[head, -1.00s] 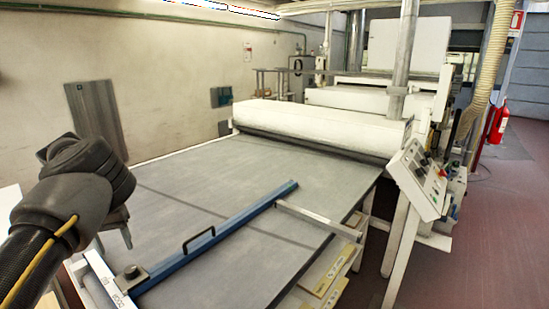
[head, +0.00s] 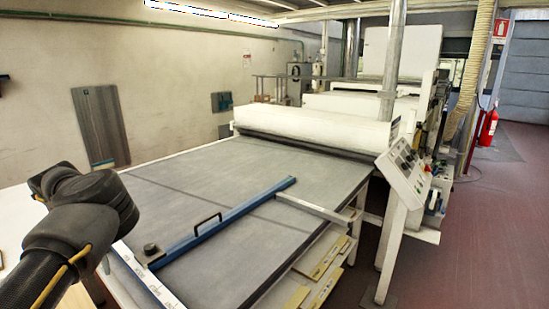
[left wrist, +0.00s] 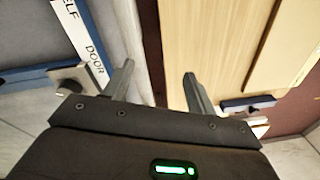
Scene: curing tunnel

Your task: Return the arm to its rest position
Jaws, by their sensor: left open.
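My left arm (head: 75,225) comes in from the left edge of the head view and is bent beside the near left corner of the grey table. Its gripper is mostly hidden behind the arm there. In the left wrist view my left gripper (left wrist: 157,85) is open, its two fingers apart with nothing between them. Below the fingers are a grey table edge and a pale wooden surface (left wrist: 215,40). My right gripper is not in view.
The grey table (head: 230,170) carries a blue bar (head: 225,217) with a black handle. A white roller machine (head: 310,130) stands behind it, a control panel (head: 405,170) at right. A white strip marked DOOR (left wrist: 85,35) lies near the gripper. Red floor at right is open.

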